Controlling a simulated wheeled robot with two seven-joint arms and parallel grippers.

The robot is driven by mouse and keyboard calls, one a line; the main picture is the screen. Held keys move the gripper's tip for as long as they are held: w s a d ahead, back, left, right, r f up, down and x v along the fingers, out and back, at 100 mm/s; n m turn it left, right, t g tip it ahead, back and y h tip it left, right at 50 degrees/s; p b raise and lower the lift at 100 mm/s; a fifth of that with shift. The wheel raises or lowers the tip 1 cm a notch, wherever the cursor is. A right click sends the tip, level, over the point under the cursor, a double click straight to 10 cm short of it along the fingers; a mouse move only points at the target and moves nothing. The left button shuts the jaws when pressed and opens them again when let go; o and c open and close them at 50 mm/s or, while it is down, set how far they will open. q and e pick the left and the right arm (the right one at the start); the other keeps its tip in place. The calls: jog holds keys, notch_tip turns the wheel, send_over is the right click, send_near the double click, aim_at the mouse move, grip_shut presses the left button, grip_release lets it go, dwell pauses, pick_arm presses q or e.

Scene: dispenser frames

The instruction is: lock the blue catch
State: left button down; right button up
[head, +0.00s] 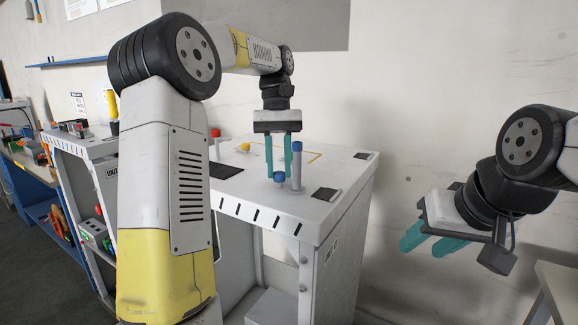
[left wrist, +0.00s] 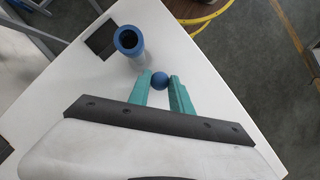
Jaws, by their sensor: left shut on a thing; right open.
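In the head view a blue round knob (head: 279,177) sits low on the white cabinet top, between the fingertips of my left gripper (head: 279,172). The left wrist view shows this knob (left wrist: 160,81) between the two teal fingers, and the gripper is shut on it. Close beside it stands a pale upright post with a blue top (head: 297,147); its hollow-looking blue ring (left wrist: 128,40) shows in the left wrist view. What lies under the knob is hidden. My right gripper (head: 428,242) is open and empty, off to the right of the cabinet.
A second white cabinet (head: 88,147) stands at the left. Free air lies right of the cabinet.

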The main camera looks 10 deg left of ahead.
pick_arm(q)
jog(key=m+y, duration=0.1)
jog(key=m, duration=0.1)
jog(key=m+y, duration=0.1)
jog(key=m, duration=0.2)
jog(key=shift+d+m, duration=0.2)
jog(key=shift+m, duration=0.1)
jog(key=shift+d+m+t+y, duration=0.1)
jog(key=shift+m+t+y, duration=0.45)
jog(key=shift+m, duration=1.65)
jog(key=shift+g+y, duration=0.25)
jog(key=shift+y, duration=0.1)
jog(key=c, duration=1.2)
grip_release()
jog(key=shift+o, duration=0.2)
